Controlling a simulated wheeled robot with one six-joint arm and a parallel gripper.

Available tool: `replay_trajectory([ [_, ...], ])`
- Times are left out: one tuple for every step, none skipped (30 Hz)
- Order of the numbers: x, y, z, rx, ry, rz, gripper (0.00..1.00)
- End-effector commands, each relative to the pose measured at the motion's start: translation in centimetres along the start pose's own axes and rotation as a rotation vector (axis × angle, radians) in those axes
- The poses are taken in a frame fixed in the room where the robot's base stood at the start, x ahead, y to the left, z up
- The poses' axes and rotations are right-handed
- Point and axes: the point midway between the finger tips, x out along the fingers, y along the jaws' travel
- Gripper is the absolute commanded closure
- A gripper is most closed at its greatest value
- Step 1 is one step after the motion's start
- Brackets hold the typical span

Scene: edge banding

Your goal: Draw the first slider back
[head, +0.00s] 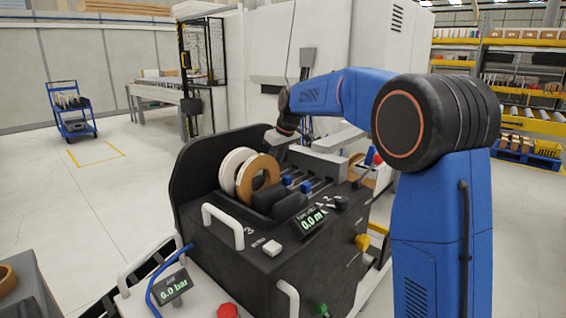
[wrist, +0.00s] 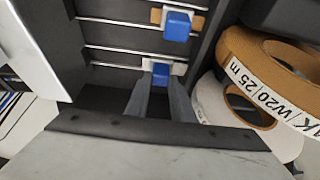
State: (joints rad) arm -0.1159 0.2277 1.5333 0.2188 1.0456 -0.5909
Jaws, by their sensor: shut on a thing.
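In the wrist view, my gripper (wrist: 160,80) has its two grey fingers shut on a blue slider knob (wrist: 161,69), which sits on a pale carriage on a metal rail. A second blue slider (wrist: 177,25) stands on another rail above it in that view, clear of the fingers, with brown material beside it. In the head view, two blue sliders (head: 287,180) (head: 306,187) show on the black machine (head: 270,240). The fingertips are hidden in the head view, and I cannot tell which slider there is held.
A brown tape roll (wrist: 265,75) and a white roll (wrist: 225,105) stand close to the right of my fingers in the wrist view. The machine's black back panel (head: 200,150) rises behind the rolls.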

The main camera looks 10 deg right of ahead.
Motion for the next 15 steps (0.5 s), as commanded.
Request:
replay_trajectory([
  [-0.06,-0.63,-0.01,-0.001,0.001,0.000,1.00],
  [-0.06,-0.87,-0.01,-0.001,0.001,0.000,1.00],
  [-0.05,-1.09,-0.01,-0.001,0.001,0.000,1.00],
  [-0.05,-1.20,-0.01,-0.001,0.002,0.000,1.00],
  [-0.05,-1.27,-0.01,0.000,0.002,0.000,1.00],
  [-0.04,-1.31,0.00,0.000,0.001,0.000,1.00],
  [-0.04,-1.32,0.00,0.000,0.001,0.000,1.00],
  [-0.04,-1.33,0.00,0.000,0.001,-0.001,1.00],
  [-0.04,-1.34,0.01,0.000,0.001,-0.001,1.00],
  [-0.03,-1.35,0.01,0.000,0.001,-0.001,1.00],
  [-0.04,-1.36,0.01,0.000,0.001,-0.001,1.00],
  [-0.03,-1.38,0.01,0.000,0.000,-0.002,1.00],
  [-0.03,-1.39,0.02,0.000,0.000,-0.002,0.76],
  [-0.03,-1.40,0.03,0.000,0.000,-0.002,0.69],
  [-0.03,-1.40,0.03,0.000,0.000,-0.002,0.59],
])
